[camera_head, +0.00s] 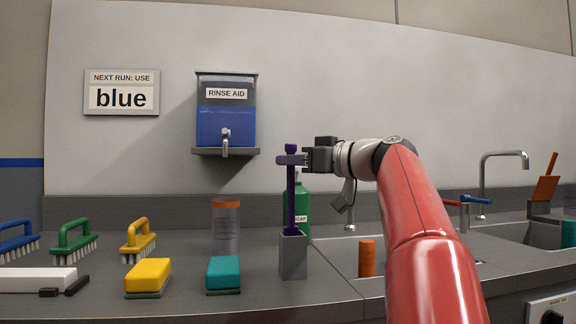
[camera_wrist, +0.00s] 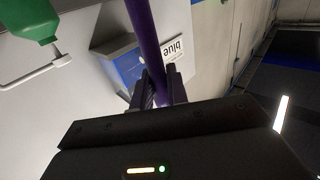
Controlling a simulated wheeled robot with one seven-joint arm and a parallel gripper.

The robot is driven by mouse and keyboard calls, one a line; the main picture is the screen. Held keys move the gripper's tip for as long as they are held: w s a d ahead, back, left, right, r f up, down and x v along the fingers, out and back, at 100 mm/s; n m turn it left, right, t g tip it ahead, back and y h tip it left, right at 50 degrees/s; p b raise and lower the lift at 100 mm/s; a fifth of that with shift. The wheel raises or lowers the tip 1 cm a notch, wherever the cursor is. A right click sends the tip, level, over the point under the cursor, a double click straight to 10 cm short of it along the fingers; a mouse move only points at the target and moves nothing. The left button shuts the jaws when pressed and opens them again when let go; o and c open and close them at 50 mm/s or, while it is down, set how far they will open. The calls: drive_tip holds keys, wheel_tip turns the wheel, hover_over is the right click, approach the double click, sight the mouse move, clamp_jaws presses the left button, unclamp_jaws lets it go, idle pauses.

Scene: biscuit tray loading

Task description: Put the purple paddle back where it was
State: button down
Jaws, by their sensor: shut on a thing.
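The purple paddle (camera_head: 291,200) stands upright, its dark purple shaft running down to the mouth of a grey square holder (camera_head: 293,258). Its lower end is hidden by the holder, and I cannot tell how deep it sits. My gripper (camera_head: 303,160) reaches in from the right and is shut on the paddle near its top, just under the small knob. In the wrist view the purple shaft (camera_wrist: 142,35) passes between the two fingers (camera_wrist: 158,92).
A green bottle (camera_head: 303,204) stands close behind the holder. A teal sponge (camera_head: 223,272), a yellow sponge (camera_head: 149,273) and an orange-lidded jar (camera_head: 226,230) are to the left. An orange cylinder (camera_head: 367,258) is to the right. An orange paddle (camera_head: 546,188) stands by the sink.

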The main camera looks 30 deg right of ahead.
drive_tip(key=shift+f+b, duration=0.35)
drive_tip(key=shift+b, duration=0.05)
drive_tip(key=c, duration=1.4)
unclamp_jaws()
drive_tip(key=shift+r, duration=0.1)
drive_tip(key=shift+r, duration=0.1)
drive_tip(key=b+v, duration=0.1)
drive_tip(key=v, duration=0.7)
drive_tip(key=shift+a+r, duration=0.2)
drive_tip(key=shift+a, duration=0.05)
drive_tip(key=shift+s, duration=0.1)
